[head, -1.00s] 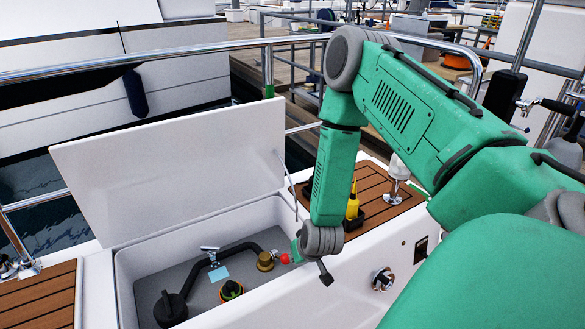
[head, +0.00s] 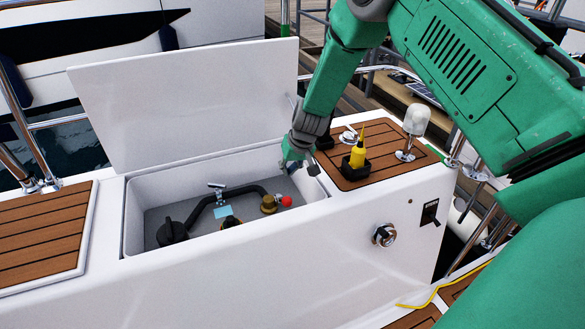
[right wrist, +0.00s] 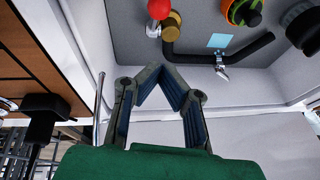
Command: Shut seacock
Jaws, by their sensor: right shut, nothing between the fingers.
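A brass valve fitting (head: 268,205) with a red ball knob (head: 287,201) sits in the open locker, at the right end of a black hose (head: 240,192). In the right wrist view the red knob (right wrist: 160,9) and brass fitting (right wrist: 171,28) are at the top, beyond my fingertips. My right gripper (head: 298,166) hangs over the locker's back right corner, above the red knob and apart from it. In the right wrist view its fingers (right wrist: 162,68) are bent together, shut and empty. My left gripper is out of view.
The white locker lid (head: 190,105) stands open behind. A black round part (head: 171,232), a metal handle (head: 217,186) and a pale blue label (head: 222,211) are inside the locker. A yellow bottle (head: 357,154) in a black holder and a lamp (head: 414,125) stand on the teak right.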

